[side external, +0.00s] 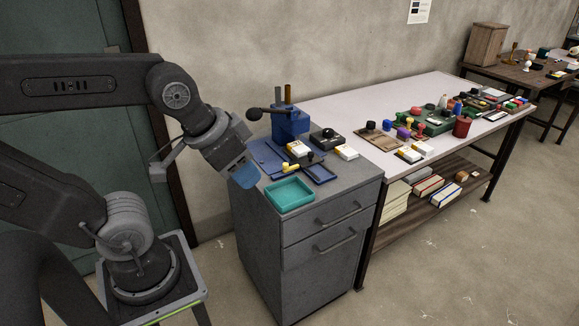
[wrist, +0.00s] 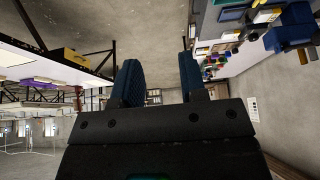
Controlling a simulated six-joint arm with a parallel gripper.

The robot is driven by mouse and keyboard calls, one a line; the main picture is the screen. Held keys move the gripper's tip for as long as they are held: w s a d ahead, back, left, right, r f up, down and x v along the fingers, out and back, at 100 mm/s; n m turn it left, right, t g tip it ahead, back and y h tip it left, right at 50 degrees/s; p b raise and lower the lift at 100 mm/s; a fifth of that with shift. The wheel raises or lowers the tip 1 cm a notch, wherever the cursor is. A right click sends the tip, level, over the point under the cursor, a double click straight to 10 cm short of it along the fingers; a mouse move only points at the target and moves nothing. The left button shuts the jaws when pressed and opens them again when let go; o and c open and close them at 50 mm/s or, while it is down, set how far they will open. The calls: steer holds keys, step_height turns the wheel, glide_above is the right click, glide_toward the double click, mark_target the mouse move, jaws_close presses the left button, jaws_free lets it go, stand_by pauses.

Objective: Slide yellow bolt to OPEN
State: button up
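A small yellow piece, likely the yellow bolt (side external: 290,167), sits at the front of a blue base plate (side external: 264,158) on the grey cabinet. It is too small to tell the bolt's position or read any OPEN mark. My gripper (side external: 244,176) is left of the plate, over the cabinet's left edge, and appears apart from the bolt. In the wrist view my gripper (wrist: 158,68) has its two blue fingers spread with nothing between them. The bolt is not discernible in the wrist view.
A blue lever press (side external: 290,124) stands behind the plate. A teal tray (side external: 289,193) lies in front, with a dark blue tray (side external: 320,174) beside it. A black box (side external: 328,139) and white-and-yellow blocks are close by. A long table (side external: 345,97) with several stamps stands to the right.

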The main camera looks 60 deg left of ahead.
steer(key=shift+w+a+r, duration=0.2)
steer(key=shift+w, duration=0.25)
steer(key=c, duration=0.3)
steer(key=w+a+n, duration=0.1)
steer(key=w, duration=0.2)
steer(key=w+a+n+g+y, duration=0.1)
steer(key=w, duration=0.2)
steer(key=w+a+n+g+y, duration=0.1)
steer(key=w+a, duration=0.1)
steer(key=w, duration=0.1)
steer(key=shift+w+a+r, duration=0.1)
steer(key=shift+w+r, duration=0.25)
jaws_close()
steer(key=w+a+f+n+g+y, duration=0.2)
steer(key=w+a+f+n, duration=0.1)
steer(key=w+a+f, duration=0.4)
steer(key=w+a+f+n+g+y, duration=0.2)
steer(key=w+a+f, duration=0.6)
steer(key=w+f, duration=0.4)
steer(key=shift+w+f+n+y, duration=0.4)
steer(key=shift+w+n+y, duration=0.3)
steer(key=shift+w+n, duration=0.5)
